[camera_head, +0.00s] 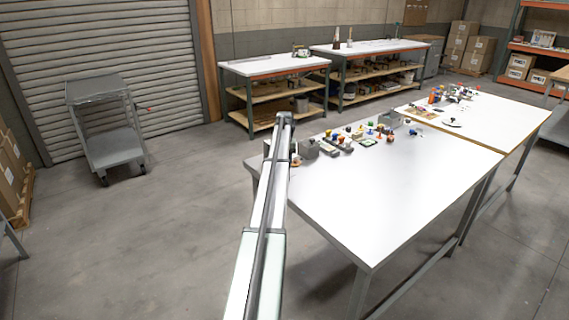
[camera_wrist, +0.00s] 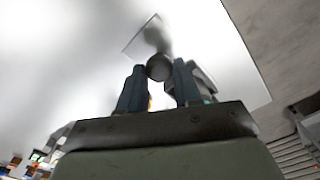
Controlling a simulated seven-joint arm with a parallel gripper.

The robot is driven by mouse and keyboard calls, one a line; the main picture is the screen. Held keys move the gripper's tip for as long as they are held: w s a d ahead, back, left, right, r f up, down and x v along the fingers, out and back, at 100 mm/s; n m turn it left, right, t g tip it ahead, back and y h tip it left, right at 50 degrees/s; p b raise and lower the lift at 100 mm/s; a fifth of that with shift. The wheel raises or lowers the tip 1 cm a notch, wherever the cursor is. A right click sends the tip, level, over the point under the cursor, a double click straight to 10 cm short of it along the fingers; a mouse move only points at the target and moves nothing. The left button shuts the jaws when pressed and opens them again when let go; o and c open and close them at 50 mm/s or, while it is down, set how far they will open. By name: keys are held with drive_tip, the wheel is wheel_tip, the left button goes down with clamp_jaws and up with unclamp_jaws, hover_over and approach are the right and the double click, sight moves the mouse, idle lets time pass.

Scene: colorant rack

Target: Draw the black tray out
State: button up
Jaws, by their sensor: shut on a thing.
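In the wrist view my gripper (camera_wrist: 159,82) has its two blue-grey fingers shut on a round dark knob (camera_wrist: 160,67). A dark blurred patch lies just beyond the knob, over a pale surface with a thin edge line. I cannot tell whether the knob belongs to the black tray. No black tray can be made out clearly in either view. In the head view my arm reaches to the far left corner of the near white table, and its fingers cannot be made out there. A grey box-like item (camera_head: 308,148) stands just right of the arm's end.
Several small coloured items (camera_head: 368,134) stand along the far edge of the white table (camera_head: 385,185). Its front and middle are clear. A second white table (camera_head: 485,122) adjoins at the right. A grey cart (camera_head: 105,125) stands on the floor at left, with open floor around it.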

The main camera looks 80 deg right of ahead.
clamp_jaws()
drive_tip(key=shift+s+a, duration=0.1)
drive_tip(key=s+a, duration=0.5)
drive_tip(key=shift+s+a, duration=0.1)
drive_tip(key=o, duration=0.5)
unclamp_jaws()
drive_tip(key=shift+s, duration=0.1)
drive_tip(key=shift+o, duration=1.4)
wheel_tip(320, 180, up, 14)
drive_tip(key=shift+f, duration=0.1)
